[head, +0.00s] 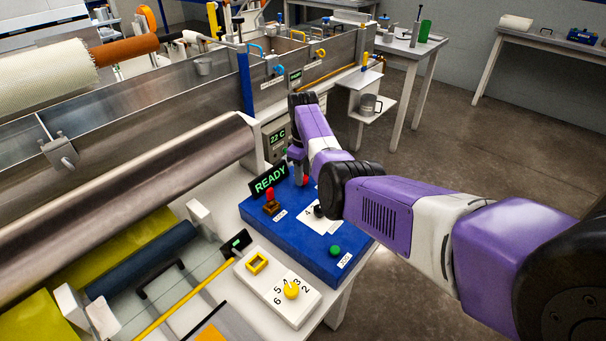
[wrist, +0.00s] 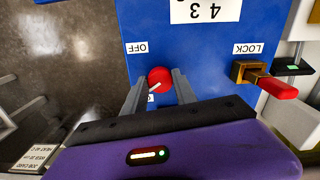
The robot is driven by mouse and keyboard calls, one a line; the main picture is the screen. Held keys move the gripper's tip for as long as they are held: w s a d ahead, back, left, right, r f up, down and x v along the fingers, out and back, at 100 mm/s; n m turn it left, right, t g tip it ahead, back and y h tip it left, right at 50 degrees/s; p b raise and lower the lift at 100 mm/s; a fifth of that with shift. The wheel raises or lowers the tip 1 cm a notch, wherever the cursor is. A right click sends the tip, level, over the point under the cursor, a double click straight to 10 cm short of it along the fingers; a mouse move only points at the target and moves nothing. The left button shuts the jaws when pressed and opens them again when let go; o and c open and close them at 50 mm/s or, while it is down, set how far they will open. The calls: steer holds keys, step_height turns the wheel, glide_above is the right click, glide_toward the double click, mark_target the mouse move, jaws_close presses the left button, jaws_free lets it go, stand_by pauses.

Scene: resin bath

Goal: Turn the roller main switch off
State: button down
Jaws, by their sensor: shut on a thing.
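The blue control box (head: 285,235) carries a red round knob (wrist: 160,76), beside a label reading OFF (wrist: 140,47). A second label (wrist: 150,98), partly hidden by my gripper, sits below the knob in the wrist view. A pale line on the knob slants toward the lower left, toward that hidden label. My gripper (wrist: 159,88) has its two grey fingers on either side of the knob, shut on it. In the head view my gripper (head: 299,172) reaches down at the box's far end, and the knob (head: 306,180) shows only partly beside it.
A red-tipped lever (wrist: 280,88) labelled LOCK is on the same box, with a numbered black dial (head: 319,211) and green button (head: 335,250). A READY display (head: 269,180) stands behind. A white box with a yellow dial (head: 291,290) is in front. Floor at right is open.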

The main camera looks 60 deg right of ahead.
steer(key=m, duration=0.4)
steer(key=shift+r, duration=0.1)
steer(key=m, duration=0.4)
steer(key=shift+w+m, duration=0.1)
steer(key=shift+m, duration=0.3)
steer(key=m, duration=0.4)
steer(key=shift+m, duration=2)
steer(key=c, duration=1)
jaws_free()
